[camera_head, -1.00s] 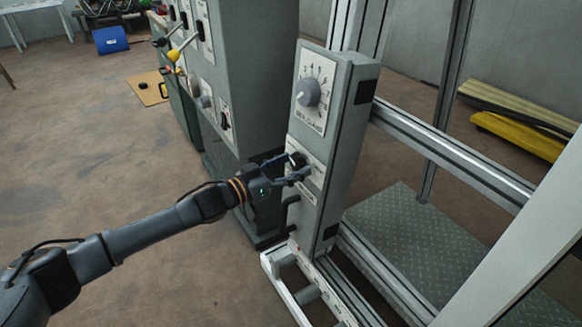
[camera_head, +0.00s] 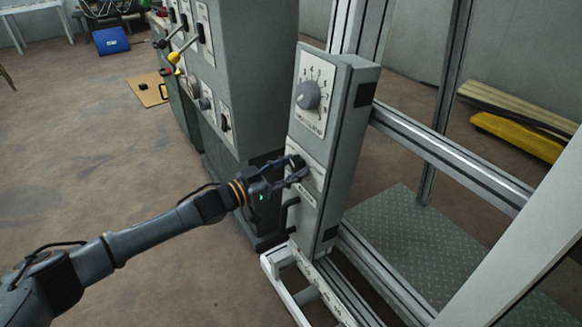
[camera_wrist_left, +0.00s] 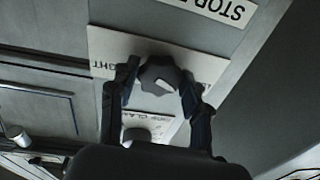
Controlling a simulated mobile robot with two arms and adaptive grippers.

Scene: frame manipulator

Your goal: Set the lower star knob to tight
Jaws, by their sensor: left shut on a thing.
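The lower star knob (camera_wrist_left: 160,76) is dark grey with a light mark near its lower right edge in the left wrist view. It sits on a white label plate (camera_wrist_left: 105,44) on the grey panel. Upside-down letters "GHT" show left of the knob. My left gripper (camera_wrist_left: 159,72) has one finger on each side of the knob and is shut on it. In the head view my left gripper (camera_head: 299,169) is at the panel's middle and covers most of the knob. My right gripper is in neither current view.
A large dial knob (camera_head: 308,95) sits above on the same grey panel (camera_head: 338,150). A "STOP" label (camera_wrist_left: 215,8) lies beyond the plate. A grey cabinet (camera_head: 245,70) with levers stands left. A metal frame rail (camera_head: 450,155) runs right. The floor at left is open.

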